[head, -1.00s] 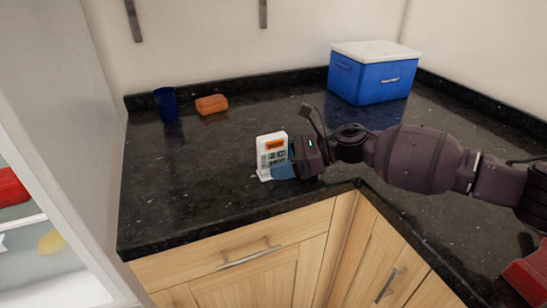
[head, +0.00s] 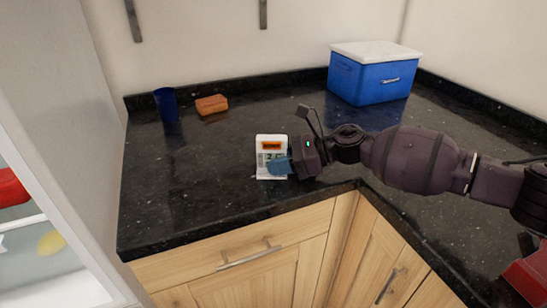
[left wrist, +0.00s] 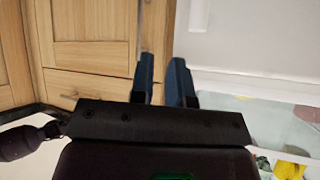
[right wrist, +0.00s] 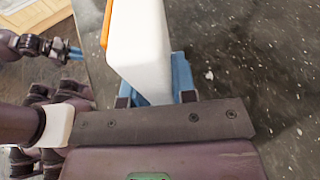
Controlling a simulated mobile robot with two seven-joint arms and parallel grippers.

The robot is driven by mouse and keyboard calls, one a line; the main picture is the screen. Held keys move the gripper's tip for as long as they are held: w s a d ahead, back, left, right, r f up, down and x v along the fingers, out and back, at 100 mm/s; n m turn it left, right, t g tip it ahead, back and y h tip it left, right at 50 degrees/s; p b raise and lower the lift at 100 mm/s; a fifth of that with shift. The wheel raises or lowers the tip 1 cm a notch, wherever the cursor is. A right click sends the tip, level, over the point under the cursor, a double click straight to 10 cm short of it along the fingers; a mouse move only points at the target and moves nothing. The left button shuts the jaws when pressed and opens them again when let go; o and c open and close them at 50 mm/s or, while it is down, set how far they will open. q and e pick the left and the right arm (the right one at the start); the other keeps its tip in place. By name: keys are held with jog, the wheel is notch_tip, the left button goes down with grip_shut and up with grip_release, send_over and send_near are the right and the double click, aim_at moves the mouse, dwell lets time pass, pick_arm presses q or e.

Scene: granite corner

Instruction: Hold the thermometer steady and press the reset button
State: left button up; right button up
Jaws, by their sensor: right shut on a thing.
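The thermometer (head: 271,143) is a small white upright box with an orange patch at its top, standing near the front of the dark counter. My right gripper (head: 281,166) is shut on it from the right; a blue finger covers part of its lower face. In the right wrist view the white thermometer body (right wrist: 142,45) sits between both blue fingers. I cannot make out the reset button. My left gripper (left wrist: 163,68) is empty, its fingers a narrow gap apart, pointing at cabinet fronts and wall. It also shows in the right wrist view (right wrist: 76,52), away from the thermometer.
A dark blue cup (head: 167,105) and an orange-brown block (head: 211,105) stand at the back left of the granite counter (head: 190,200). A blue cooler with a white lid (head: 372,75) stands at the back right. The counter left of the thermometer is clear.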

pick_arm(q)
grip_shut()
dwell(0.5)
jog(key=shift+s, duration=0.1)
dwell(0.8)
